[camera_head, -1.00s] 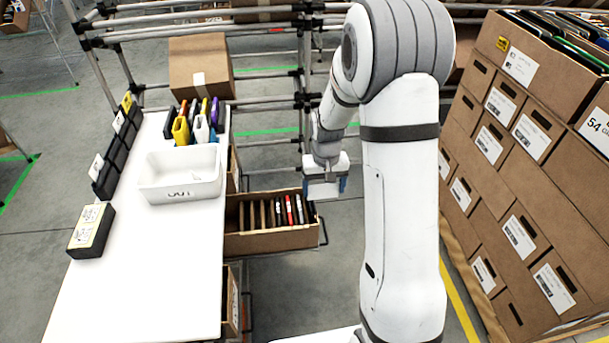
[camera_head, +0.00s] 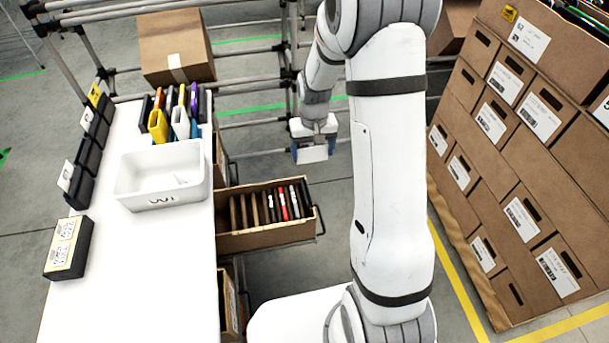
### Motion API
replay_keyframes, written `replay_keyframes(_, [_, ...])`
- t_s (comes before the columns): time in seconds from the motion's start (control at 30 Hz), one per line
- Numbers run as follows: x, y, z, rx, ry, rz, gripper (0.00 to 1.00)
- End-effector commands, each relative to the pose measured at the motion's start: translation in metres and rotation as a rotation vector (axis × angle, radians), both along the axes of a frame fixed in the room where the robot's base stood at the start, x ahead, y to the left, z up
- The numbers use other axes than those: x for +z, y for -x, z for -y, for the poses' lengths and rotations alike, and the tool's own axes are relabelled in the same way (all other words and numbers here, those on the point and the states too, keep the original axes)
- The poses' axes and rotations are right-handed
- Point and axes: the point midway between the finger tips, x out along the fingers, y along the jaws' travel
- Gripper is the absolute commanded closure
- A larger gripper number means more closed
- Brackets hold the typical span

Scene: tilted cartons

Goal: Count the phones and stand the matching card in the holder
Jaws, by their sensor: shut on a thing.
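My gripper (camera_head: 313,152) has blue fingers and is shut on a small white card-like thing (camera_head: 313,154), just past the far right end of an open brown carton. Its face shows no readable marks. The carton (camera_head: 268,238) sits beside the table and holds a row of slim upright items (camera_head: 283,203), black, red and white, with brown dividers to their left. Which of them are phones is too small to tell. Black holders (camera_head: 85,150) with white and yellow cards line the table's left edge. A black box (camera_head: 68,247) with a pale printed top lies nearer.
A white bin (camera_head: 163,192) stands on the white table (camera_head: 140,285), with several colourful upright items (camera_head: 178,118) behind it. A closed carton (camera_head: 178,45) and a pipe rack are at the back. Stacked cartons (camera_head: 520,140) fill the right. The table's near part is clear.

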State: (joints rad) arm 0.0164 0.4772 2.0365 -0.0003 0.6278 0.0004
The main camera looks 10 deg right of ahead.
Motion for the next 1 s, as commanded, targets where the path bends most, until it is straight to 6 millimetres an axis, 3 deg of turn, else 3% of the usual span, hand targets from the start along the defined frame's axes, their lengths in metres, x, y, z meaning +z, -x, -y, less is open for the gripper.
replay_keyframes(0.13, [-0.007, -0.001, -0.003, -0.018, 0.0, 0.0, 0.43])
replay_keyframes(0.27, [-0.029, -0.007, -0.004, -0.126, 0.0, 0.001, 0.43])
replay_keyframes(0.8, [-0.155, -0.044, -0.005, -1.051, -0.001, 0.001, 0.43])
replay_keyframes(1.0, [-0.188, -0.056, -0.006, -1.354, -0.001, 0.002, 0.43])
